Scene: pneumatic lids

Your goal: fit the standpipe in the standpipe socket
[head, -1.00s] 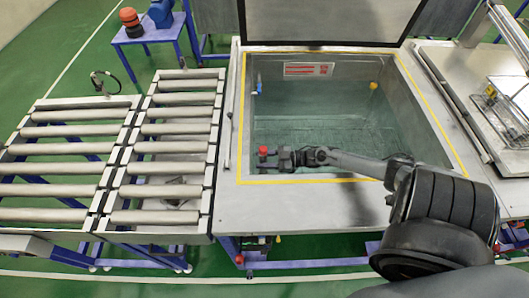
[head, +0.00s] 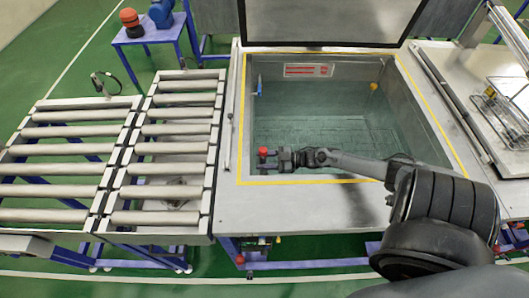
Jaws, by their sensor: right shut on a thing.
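My right gripper (head: 268,158) reaches in from the right over the near left part of the open tank (head: 228,150). It is shut on a small red-topped thing (head: 264,151), which I take to be the standpipe. Only its red top shows clearly; how far it extends below the fingers is hidden or too small to tell. I cannot make out the standpipe socket in the tank. My left gripper is not in view.
The tank's lid (head: 325,22) stands raised at the back. A blue part (head: 259,85) and a yellow part (head: 374,87) are on the tank's inner walls. A roller conveyor (head: 168,145) lies to the left. A wire basket (head: 500,108) is at the right.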

